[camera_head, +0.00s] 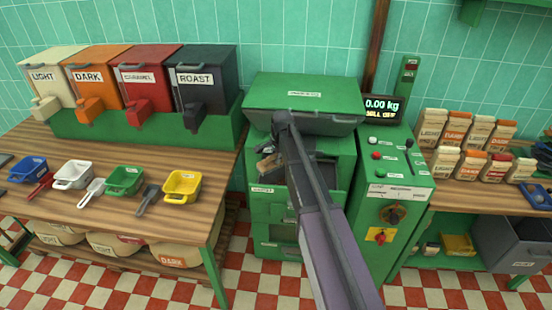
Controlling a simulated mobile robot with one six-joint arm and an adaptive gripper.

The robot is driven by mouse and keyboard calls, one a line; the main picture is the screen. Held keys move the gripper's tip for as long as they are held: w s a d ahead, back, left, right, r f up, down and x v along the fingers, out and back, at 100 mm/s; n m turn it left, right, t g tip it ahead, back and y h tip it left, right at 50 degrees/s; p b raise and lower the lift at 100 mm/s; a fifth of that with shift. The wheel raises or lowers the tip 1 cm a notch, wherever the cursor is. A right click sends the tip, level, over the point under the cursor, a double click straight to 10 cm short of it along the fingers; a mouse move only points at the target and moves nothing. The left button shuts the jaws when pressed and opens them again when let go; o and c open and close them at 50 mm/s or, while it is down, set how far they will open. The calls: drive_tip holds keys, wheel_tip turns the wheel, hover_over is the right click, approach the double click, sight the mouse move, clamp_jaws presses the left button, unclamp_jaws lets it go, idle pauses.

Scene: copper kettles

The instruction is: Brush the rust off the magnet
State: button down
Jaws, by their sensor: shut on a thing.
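My arm reaches over to the green machine (262,215) in the middle, and its wrist bends down in front of the machine's dark opening. My gripper (267,152) is small in view and partly hidden by my own arm. It is shut on a small tan-brown thing (268,164) that looks like a brush, at the left side of the opening. I cannot make out the magnet or any rust. My arm covers much of the opening.
A wooden table (122,199) on the left holds scoops and brushes, with several coloured bins (92,95) behind. A green control cabinet (385,220) stands close on the machine's right, under a display (382,108). Bags and a grey bin (510,245) are at the right.

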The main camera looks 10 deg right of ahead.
drive_tip(key=shift+r+p, duration=1.4)
drive_tip(key=shift+r, duration=0.1)
drive_tip(key=shift+s+f, duration=0.1)
